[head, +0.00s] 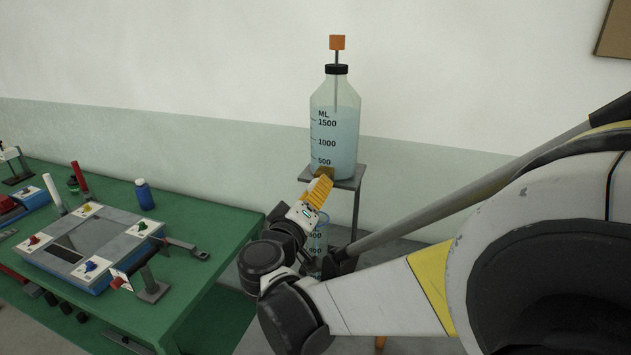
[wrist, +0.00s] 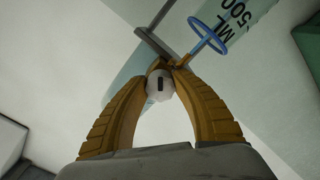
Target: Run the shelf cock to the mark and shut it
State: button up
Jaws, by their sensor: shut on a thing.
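A clear bottle (head: 347,112) with a black cap and "ML" marks holds pale blue liquid. Its liquid surface is above the 1500 mark. It stands on a small grey shelf stand (head: 349,184). My gripper (head: 325,179) is at the bottle's foot, shut on the brass-coloured cock (head: 326,171); the fingers hide most of it. In the wrist view a white rounded part with a dark slot (wrist: 159,84) shows between the fingers. A blue-rimmed graduated vessel (head: 318,240) stands below, partly hidden by my arm; its liquid level is unclear. It also shows in the wrist view (wrist: 208,35).
A green table (head: 215,232) on the left carries a framed tray (head: 85,241) with coloured knobs, a blue bottle (head: 144,195) and a small metal stand (head: 150,289). The wall is close behind the stand.

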jog(key=shift+n, duration=0.5)
jog(key=o, duration=1.2)
jog(key=shift+s, duration=0.1)
jog(key=v, duration=1.1)
jog(key=shift+s+a, duration=0.1)
jog(key=shift+s, duration=0.3)
